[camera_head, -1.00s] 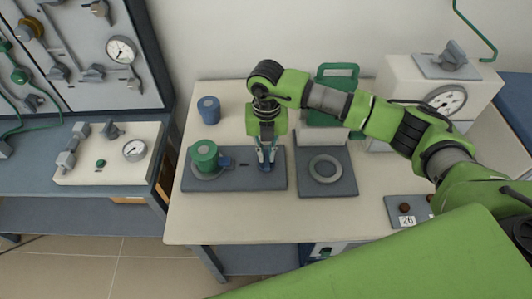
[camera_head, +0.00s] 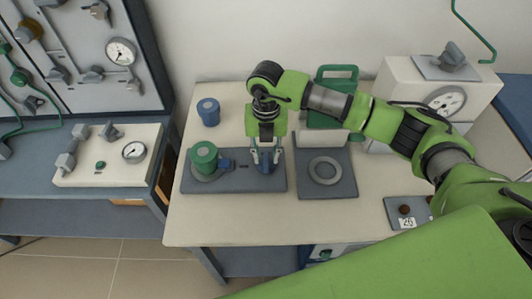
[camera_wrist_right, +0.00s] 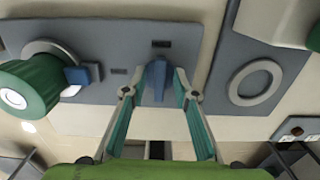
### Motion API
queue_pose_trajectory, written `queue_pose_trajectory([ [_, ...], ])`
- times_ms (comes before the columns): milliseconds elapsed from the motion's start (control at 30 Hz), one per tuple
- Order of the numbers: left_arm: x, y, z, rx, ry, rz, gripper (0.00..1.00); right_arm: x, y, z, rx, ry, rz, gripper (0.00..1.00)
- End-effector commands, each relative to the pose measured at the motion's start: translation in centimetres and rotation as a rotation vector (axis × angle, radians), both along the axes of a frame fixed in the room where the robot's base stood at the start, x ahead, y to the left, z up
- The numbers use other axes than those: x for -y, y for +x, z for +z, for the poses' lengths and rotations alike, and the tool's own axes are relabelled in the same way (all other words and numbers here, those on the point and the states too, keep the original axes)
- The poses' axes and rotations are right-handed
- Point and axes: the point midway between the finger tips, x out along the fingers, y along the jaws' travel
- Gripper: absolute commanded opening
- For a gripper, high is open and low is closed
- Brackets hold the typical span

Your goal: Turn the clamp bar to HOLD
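The clamp bar appears to be the blue upright bar (camera_wrist_right: 156,80) on the grey plate (camera_wrist_right: 190,35). In the wrist view its long side runs up the picture, toward a small dark label too small to read. A second dark label lies to its left. My right gripper (camera_wrist_right: 154,92) is open, with one finger on each side of the bar and visible gaps. In the head view the right gripper (camera_head: 266,158) points down over the plate's right part and partly hides the bar. My left gripper is not in view.
A green cylinder (camera_head: 204,155) with a blue block beside it stands on the plate's left part. A second grey plate with a ring (camera_head: 325,171) lies to the right. A blue cup (camera_head: 208,112) stands behind. The table front is clear.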

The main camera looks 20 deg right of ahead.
Motion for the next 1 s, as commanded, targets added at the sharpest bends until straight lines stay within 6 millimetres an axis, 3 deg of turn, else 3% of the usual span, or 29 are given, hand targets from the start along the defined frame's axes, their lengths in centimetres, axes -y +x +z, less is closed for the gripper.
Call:
queue_pose_trajectory([
  [167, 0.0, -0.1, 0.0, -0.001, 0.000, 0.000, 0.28, 0.0, 0.1, 1.6, 0.002, 0.001, 0.001, 0.27],
  [600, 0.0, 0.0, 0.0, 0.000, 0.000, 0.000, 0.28, 0.0, 0.1, 10.3, 0.004, 0.000, 0.000, 0.27],
  [800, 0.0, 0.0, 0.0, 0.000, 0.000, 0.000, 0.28, 0.0, 0.0, 11.9, 0.002, 0.000, -0.001, 0.27],
  [1000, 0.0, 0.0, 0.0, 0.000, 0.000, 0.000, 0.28, 0.0, 0.0, 12.1, 0.001, 0.000, -0.001, 0.27],
])
